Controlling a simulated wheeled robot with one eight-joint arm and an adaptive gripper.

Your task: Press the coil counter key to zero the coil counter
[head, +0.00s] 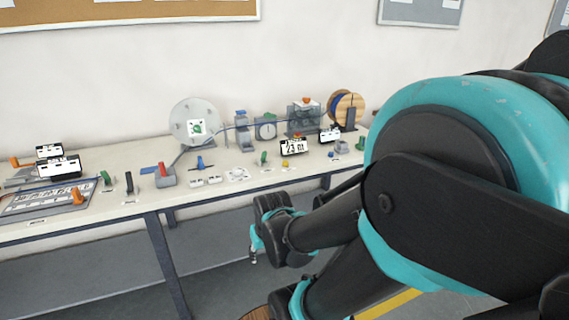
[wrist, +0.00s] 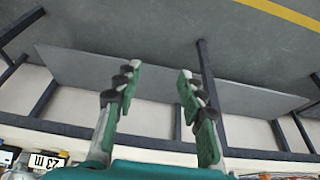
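A counter display (head: 293,147) with dark digits on a white face, reading about 23, stands on the bench's front half. A small yellow key (head: 285,163) sits just in front of it; its label is too small to read. The display also shows at the lower left of the wrist view (wrist: 47,160). My gripper (head: 254,250) hangs in front of the bench, below its top and apart from the display and key. In the wrist view its two green-padded fingers (wrist: 158,78) are spread, with nothing between them.
The bench (head: 225,180) runs along the wall, with its legs and a low grey shelf below. A clear disc (head: 194,125), a dial gauge (head: 265,131) and a wooden spool (head: 347,108) stand at the back. Levers and small displays stand at left. Floor in front is open.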

